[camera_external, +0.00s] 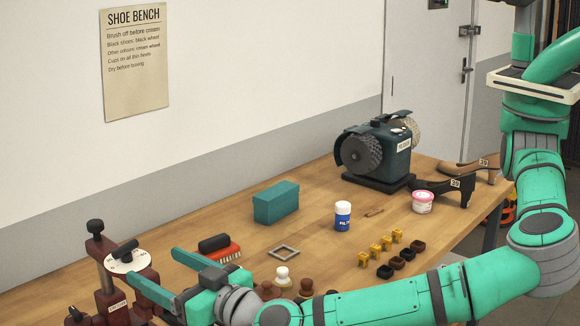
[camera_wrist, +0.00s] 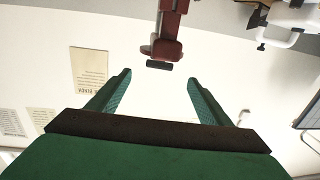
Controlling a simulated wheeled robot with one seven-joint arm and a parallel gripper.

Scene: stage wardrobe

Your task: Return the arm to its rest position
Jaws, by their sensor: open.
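My gripper (camera_external: 152,264) is at the left front of the external view, its two green fingers apart with nothing between them. My teal arm (camera_external: 370,303) stretches from the right along the bench's front edge. In the wrist view my gripper (camera_wrist: 158,79) also shows spread, empty fingers. The fingers point toward a dark red stand (camera_external: 108,285) with a white round dial; whether they touch it I cannot tell. A dark red post with a black end (camera_wrist: 168,40) appears beyond the fingertips in the wrist view.
Small yellow and dark blocks sit near my forearm.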

